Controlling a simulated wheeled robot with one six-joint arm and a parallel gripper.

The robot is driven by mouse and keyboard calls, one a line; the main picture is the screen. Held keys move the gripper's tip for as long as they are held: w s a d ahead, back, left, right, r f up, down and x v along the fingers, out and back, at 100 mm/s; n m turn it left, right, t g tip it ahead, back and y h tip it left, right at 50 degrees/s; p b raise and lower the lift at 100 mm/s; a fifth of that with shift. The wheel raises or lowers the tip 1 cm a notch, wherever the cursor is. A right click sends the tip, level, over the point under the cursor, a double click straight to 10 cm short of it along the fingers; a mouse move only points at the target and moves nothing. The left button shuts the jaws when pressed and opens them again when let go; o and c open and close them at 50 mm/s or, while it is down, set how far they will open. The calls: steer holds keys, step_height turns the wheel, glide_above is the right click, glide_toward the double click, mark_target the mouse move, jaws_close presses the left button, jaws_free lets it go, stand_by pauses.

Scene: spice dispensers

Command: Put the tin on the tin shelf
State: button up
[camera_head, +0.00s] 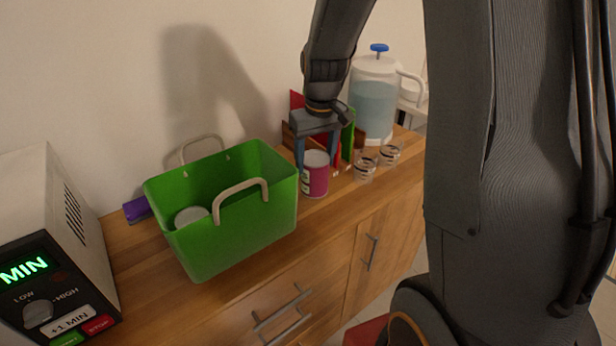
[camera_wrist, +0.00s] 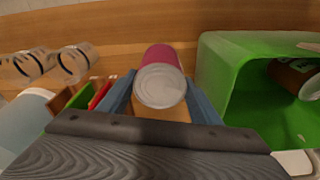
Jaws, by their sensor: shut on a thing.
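A magenta tin (camera_head: 315,176) with a pale lid is upright between the fingers of my gripper (camera_head: 317,160), over the wooden counter to the right of the green basket. The tin also shows in the wrist view (camera_wrist: 161,80), with blue-grey fingers on both sides of it. My gripper is shut on the tin. Whether its base touches the counter I cannot tell. A wooden rack with red and green upright items (camera_head: 347,140) stands just behind and right of the tin; I cannot tell whether this is the tin shelf.
A green basket (camera_head: 240,232) with pale handles holds a round-lidded can (camera_wrist: 297,76). Two small glasses (camera_head: 365,168) and a water dispenser (camera_head: 374,95) stand to the right. A microwave (camera_head: 50,240) and a purple item (camera_head: 137,209) are at the left.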

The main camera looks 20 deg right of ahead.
mark_target(315, 177)
steer(key=shift+f+p, duration=0.5)
steer(key=shift+f, duration=2.15)
steer(key=shift+f, duration=0.15)
steer(key=o, duration=1.4)
